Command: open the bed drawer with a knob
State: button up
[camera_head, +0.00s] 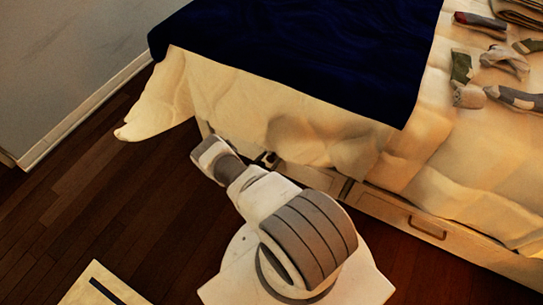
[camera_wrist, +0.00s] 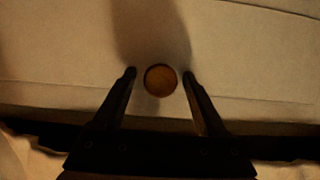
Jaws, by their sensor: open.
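In the wrist view, a round brown knob (camera_wrist: 160,79) sits on the pale front of a bed drawer (camera_wrist: 60,65). My gripper (camera_wrist: 160,74) is open, with one dark finger on each side of the knob and a gap to it on both sides. I cannot tell how deep the fingertips reach along the knob. In the head view, my arm extends to the bed's lower side, beside a pale drawer front (camera_head: 303,174) partly under the hanging sheet. The knob is hidden there, and my gripper is mostly hidden behind my arm.
A second bed drawer (camera_head: 395,212) with a bar handle (camera_head: 427,228) is to the right. A dark blue blanket (camera_head: 310,50) and cream bedding (camera_head: 225,90) hang over the bed's side. Several socks (camera_head: 505,60) lie on top.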

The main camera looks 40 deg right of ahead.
jog(key=shift+d, duration=0.1)
dwell(0.3)
grip_shut()
dwell(1.3)
